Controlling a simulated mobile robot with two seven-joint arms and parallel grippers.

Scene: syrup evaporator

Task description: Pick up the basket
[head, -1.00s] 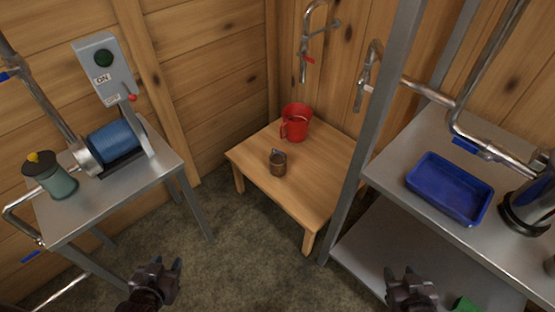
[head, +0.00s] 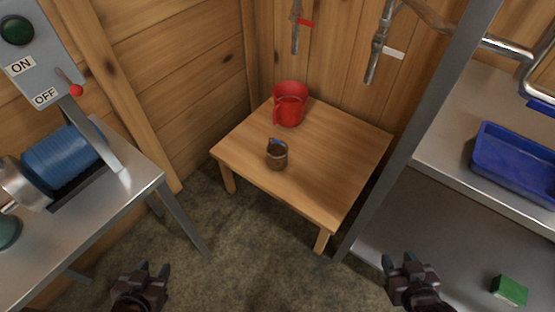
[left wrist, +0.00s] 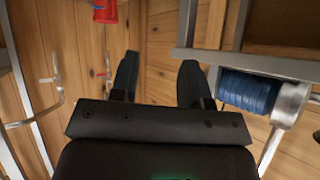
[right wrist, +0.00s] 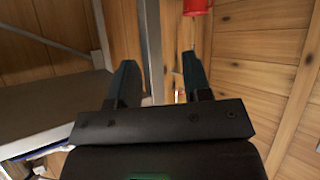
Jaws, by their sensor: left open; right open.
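On the low wooden table (head: 330,165) stands a small brown container (head: 277,157) with a dark rim and a bluish bit at its edge; I cannot tell whether it is the basket. A red vessel with a side handle (head: 290,104) stands behind it, near the corner; its red also shows in the left wrist view (left wrist: 105,10) and the right wrist view (right wrist: 196,6). My left gripper (head: 154,269) is open and empty in front of the table, to the left. My right gripper (head: 398,262) is open and empty, to the right. Both are apart from the table.
A metal bench (head: 120,210) with a blue drum (head: 62,165) and an ON/OFF box (head: 35,60) is at the left. A metal shelf (head: 440,235) with an upright post, a blue tray (head: 515,165) and a green block (head: 510,290) is at the right. Floor before the table is clear.

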